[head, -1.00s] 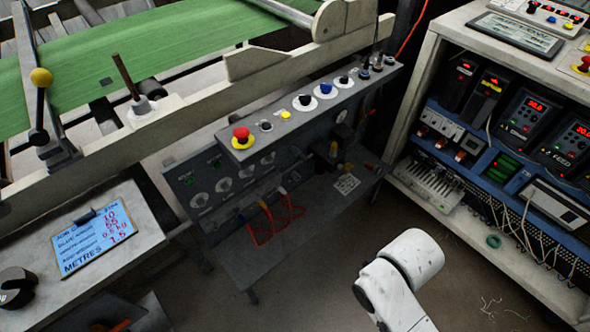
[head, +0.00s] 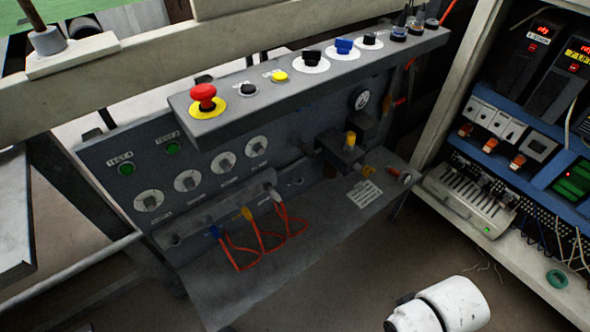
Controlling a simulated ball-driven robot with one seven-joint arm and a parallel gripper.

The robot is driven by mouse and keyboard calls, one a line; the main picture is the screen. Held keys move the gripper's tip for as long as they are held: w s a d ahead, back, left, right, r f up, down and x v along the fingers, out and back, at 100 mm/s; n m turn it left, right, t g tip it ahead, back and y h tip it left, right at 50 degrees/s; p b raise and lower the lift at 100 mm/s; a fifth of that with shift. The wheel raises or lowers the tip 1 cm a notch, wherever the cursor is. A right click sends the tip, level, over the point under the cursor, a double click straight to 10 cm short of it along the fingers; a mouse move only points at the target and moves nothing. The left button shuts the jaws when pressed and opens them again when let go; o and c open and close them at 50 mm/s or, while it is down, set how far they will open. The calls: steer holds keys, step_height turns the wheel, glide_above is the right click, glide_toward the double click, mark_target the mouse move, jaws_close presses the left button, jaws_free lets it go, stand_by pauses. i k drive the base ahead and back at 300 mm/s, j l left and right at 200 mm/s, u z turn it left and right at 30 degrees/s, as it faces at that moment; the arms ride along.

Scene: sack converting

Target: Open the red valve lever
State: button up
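No part is plainly readable as the red valve lever. A small orange-red piece (head: 399,101) shows at the right end of the grey panel, right of the pressure gauge. Another small reddish-orange piece (head: 402,177) is at the right end of the lower shelf, beside a grey fitting. I cannot tell which one is the lever, or its position. A dark valve block with a yellow knob (head: 350,139) is left of them. A white part of my arm (head: 455,305) shows at the lower right, apart from the panel. My gripper is not in view.
The sloping console ledge (head: 310,75) carries a red mushroom button (head: 203,96) and several knobs, overhanging the panel. Orange hoses (head: 262,240) loop over the lower shelf (head: 230,285). An electrical cabinet (head: 470,95) stands on the right. Bare floor (head: 370,270) lies between them.

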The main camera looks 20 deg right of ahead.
mark_target(402, 100)
steer(key=z, duration=0.75)
